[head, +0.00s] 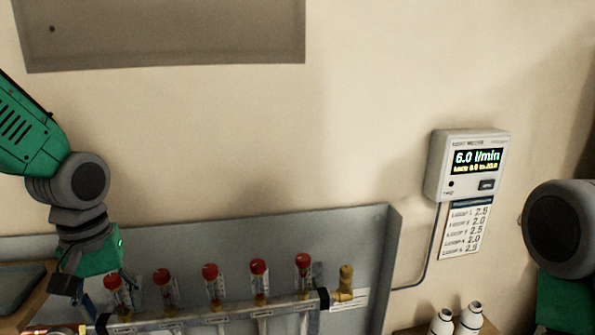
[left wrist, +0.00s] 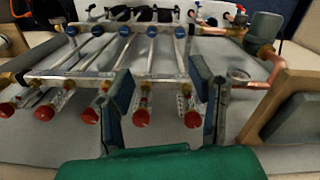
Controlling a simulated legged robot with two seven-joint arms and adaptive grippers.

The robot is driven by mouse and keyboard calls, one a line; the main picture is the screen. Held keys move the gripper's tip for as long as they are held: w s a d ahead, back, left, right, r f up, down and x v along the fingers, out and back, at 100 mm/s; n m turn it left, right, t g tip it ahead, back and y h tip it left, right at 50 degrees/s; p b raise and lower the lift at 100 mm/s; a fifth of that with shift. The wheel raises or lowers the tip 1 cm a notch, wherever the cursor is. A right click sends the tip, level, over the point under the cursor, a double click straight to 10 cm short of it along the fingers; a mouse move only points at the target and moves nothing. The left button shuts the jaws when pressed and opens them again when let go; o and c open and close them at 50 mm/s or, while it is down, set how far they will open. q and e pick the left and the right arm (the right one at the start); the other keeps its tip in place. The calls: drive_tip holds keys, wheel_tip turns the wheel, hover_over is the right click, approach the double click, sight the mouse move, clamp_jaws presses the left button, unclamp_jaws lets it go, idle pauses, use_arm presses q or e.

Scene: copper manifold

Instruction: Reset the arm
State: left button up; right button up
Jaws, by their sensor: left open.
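My left gripper (head: 92,288) is at the lower left in the head view, pointing down near the left end of the manifold bar (head: 222,315). The bar carries several clear-bodied flow meters with red caps; one red cap (head: 258,266) is right of centre. In the left wrist view my left gripper (left wrist: 160,85) has its two dark fingers spread apart. Two red caps, one of them (left wrist: 140,117), show between the fingers; I cannot tell how near they are. Nothing is held. Of my right arm, only a grey joint and green link show at the right edge; its gripper is out of sight.
A wall meter (head: 467,165) reads 6.0 l/min, with a printed list (head: 466,229) below. A grey back panel (head: 365,240) stands behind the manifold, with a brass fitting (head: 346,281) at its right end. White bottles (head: 470,317) stand lower right. Copper pipe (left wrist: 268,125) shows in the wrist view.

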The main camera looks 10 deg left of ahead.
use_arm(q)
drive_tip(key=s+d+f+m+b, duration=0.2)
drive_tip(key=s+f, duration=0.1)
drive_tip(key=f, duration=0.8)
drive_tip(key=s+d+f+m+b, duration=0.1)
drive_tip(key=s+d+f+b, duration=0.15)
drive_tip(key=f, duration=0.95)
drive_tip(key=s+f+m+b, duration=0.3)
drive_tip(key=s+f+m, duration=0.1)
drive_tip(key=s+f, duration=1)
drive_tip(key=shift+d+f+t, duration=0.15)
drive_tip(key=shift+f+t, duration=0.15)
drive_tip(key=shift+f, duration=0.25)
